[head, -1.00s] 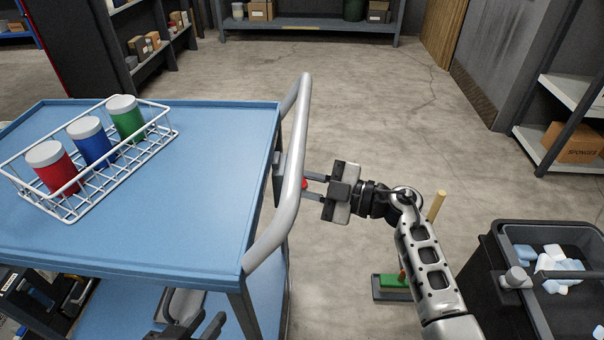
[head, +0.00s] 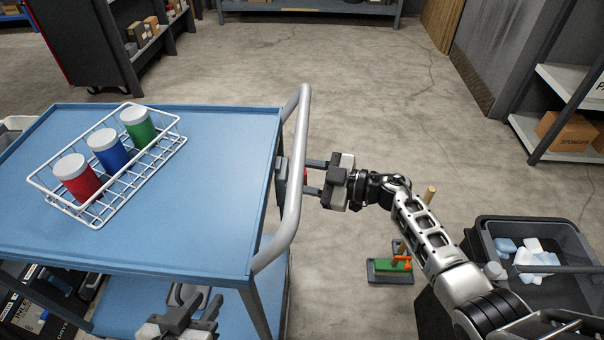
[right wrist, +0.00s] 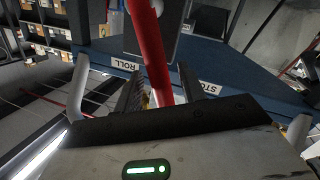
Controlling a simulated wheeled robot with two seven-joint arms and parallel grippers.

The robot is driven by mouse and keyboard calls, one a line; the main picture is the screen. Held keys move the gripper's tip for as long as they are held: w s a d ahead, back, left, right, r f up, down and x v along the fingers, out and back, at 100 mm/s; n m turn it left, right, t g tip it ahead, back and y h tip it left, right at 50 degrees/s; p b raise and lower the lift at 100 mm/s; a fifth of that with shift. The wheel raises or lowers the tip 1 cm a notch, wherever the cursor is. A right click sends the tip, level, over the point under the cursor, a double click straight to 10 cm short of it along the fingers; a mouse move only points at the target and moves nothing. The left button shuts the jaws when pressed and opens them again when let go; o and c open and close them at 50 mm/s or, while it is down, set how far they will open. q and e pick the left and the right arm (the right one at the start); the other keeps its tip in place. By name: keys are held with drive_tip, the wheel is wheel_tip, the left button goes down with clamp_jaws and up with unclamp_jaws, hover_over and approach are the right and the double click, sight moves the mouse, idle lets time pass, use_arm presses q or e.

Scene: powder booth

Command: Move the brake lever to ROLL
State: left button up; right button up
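The red brake lever (right wrist: 152,50) stands between the two fingers of my right gripper (right wrist: 160,90) in the right wrist view. The fingers are open, with small gaps beside the lever. The ROLL label (right wrist: 125,63) is left of the lever and the STOP label (right wrist: 210,88) is right of it, both upside down. In the head view my right gripper (head: 312,177) is at the handle side of the blue cart (head: 215,190), and its fingertips are partly hidden by the grey handle (head: 292,190). My left gripper (head: 197,300) is open and empty, low beside the cart.
A white wire basket (head: 165,150) with red, blue and green jars stands on the cart top. A black bin (head: 490,235) with pale blocks is at right. A green piece with an orange handle (head: 390,266) is on the floor. Floor beyond the cart is clear.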

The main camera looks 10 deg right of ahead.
idle(0.3)
drive_tip(key=v, duration=1.6)
drive_tip(key=shift+f, duration=0.1)
